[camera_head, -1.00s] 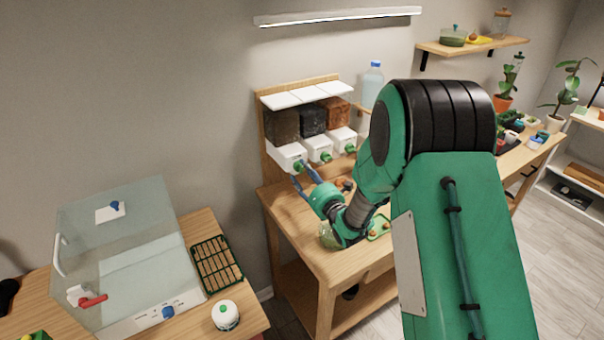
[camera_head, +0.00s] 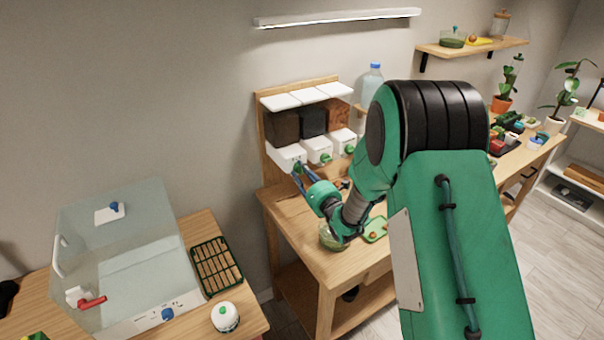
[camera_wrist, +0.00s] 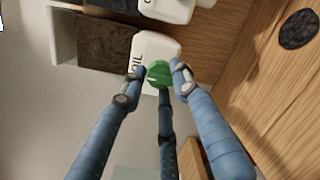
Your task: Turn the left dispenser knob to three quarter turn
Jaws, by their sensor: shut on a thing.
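The left dispenser (camera_head: 286,157) is a white-fronted box with dark soil-like fill behind its clear upper part. In the wrist view its white front (camera_wrist: 152,48) carries lettering that reads partly as "OIL". Its green knob (camera_wrist: 159,74) sits between my fingertips, with a pale mark across its face. My gripper (camera_wrist: 158,80) is shut on this knob, with blue fingers on both sides and a third below. In the head view my gripper (camera_head: 300,170) reaches the left dispenser's front from the lower right, and the knob is mostly hidden by the fingers.
Two more dispensers with green knobs, a middle one (camera_head: 318,150) and a right one (camera_head: 343,142), stand close to the right. A glass bowl (camera_head: 331,238) and a green tray (camera_head: 375,230) are on the bench (camera_head: 305,245) below. A clear case (camera_head: 125,250) stands at left.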

